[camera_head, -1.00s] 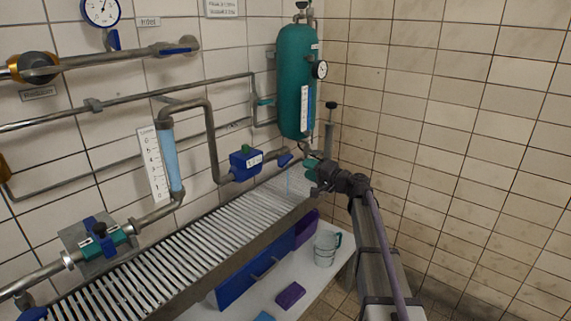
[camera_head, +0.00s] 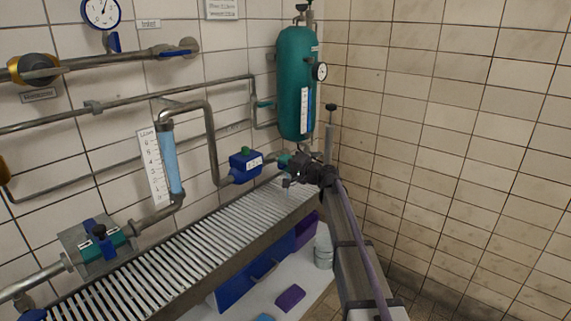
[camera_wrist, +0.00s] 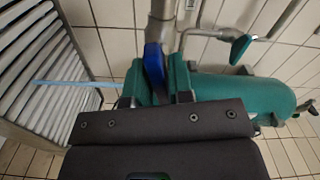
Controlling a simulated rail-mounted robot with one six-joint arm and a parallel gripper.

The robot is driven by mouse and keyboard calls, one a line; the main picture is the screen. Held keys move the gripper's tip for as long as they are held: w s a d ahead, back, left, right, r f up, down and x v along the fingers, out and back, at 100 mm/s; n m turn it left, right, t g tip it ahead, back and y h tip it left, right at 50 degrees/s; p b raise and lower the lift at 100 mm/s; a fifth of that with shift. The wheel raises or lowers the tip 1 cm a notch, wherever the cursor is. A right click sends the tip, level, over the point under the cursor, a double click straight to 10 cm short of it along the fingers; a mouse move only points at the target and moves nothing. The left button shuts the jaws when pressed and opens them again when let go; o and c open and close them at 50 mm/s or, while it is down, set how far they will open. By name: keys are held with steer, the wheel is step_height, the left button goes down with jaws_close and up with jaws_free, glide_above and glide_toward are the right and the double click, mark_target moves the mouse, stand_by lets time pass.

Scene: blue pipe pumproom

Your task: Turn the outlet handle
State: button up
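The blue outlet handle (camera_wrist: 153,62) shows in the wrist view, on a grey metal pipe (camera_wrist: 162,12). My gripper (camera_wrist: 158,86) has its two teal fingers apart, one on each side of the handle's lower part. I cannot make out clear contact between fingers and handle. In the head view my gripper (camera_head: 288,164) is at the right end of the outlet pipe, just right of the blue box (camera_head: 244,165), and it hides the handle there. A thin pale-blue stream (camera_wrist: 62,82) shows beside the handle in the wrist view.
The green tank (camera_head: 296,85) hangs above my gripper in the corner. A slatted metal grate (camera_head: 190,240) runs below the pipes. Under it are a blue drawer (camera_head: 240,285), a purple block (camera_head: 290,297) and a clear jug (camera_head: 323,250), partly behind my arm. The tiled right wall is bare.

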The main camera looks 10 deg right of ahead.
jaws_close()
steer(key=shift+n, duration=1.2)
steer(key=shift+o, duration=1.8)
jaws_free()
steer(key=v, duration=1)
steer(key=shift+s+d, duration=0.25)
steer(key=shift+d, duration=0.05)
